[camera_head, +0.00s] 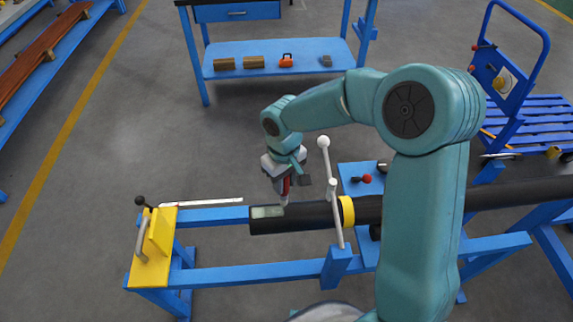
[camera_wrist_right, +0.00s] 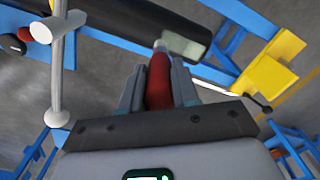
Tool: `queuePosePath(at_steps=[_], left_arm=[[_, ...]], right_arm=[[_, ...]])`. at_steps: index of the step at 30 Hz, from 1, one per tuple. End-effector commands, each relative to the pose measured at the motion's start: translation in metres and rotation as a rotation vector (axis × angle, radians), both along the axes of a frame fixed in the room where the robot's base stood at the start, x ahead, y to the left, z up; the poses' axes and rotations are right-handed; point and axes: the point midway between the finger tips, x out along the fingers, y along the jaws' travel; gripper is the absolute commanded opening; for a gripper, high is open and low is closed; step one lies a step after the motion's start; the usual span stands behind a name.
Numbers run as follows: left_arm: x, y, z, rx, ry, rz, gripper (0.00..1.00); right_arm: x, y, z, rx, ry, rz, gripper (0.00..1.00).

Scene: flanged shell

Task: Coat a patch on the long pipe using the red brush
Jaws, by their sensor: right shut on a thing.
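The long black pipe (camera_head: 315,216) lies across a blue stand, with a yellow band (camera_head: 347,210) around it. A pale grey-green patch (camera_head: 267,211) shows on top near its left end; the patch also shows in the right wrist view (camera_wrist_right: 184,46). My right gripper (camera_head: 285,184) is shut on the red brush (camera_wrist_right: 158,80), just above the pipe beside the patch. The brush tip points at the pipe (camera_wrist_right: 130,22) near the patch's edge; I cannot tell whether it touches. My left gripper is not in view.
A yellow end block (camera_head: 150,262) with a handle stands left of the pipe end. A white post with a ball top (camera_head: 323,143) rises close to my right gripper. A blue shelf (camera_head: 275,60) stands behind, a blue cart (camera_head: 530,110) at right.

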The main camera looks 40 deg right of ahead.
Motion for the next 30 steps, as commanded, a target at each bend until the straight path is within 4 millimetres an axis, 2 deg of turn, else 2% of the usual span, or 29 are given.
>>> queuePosePath(at_steps=[1, 13, 30], left_arm=[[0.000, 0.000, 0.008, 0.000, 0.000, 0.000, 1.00], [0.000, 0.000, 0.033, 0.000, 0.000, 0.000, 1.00], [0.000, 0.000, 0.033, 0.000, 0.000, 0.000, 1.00]], right_arm=[[0.001, 0.000, 0.010, 0.000, -0.002, 0.000, 0.00], [0.001, -0.002, 0.043, 0.000, -0.002, -0.001, 0.00], [0.001, -0.002, 0.045, 0.000, -0.001, 0.000, 0.00]])
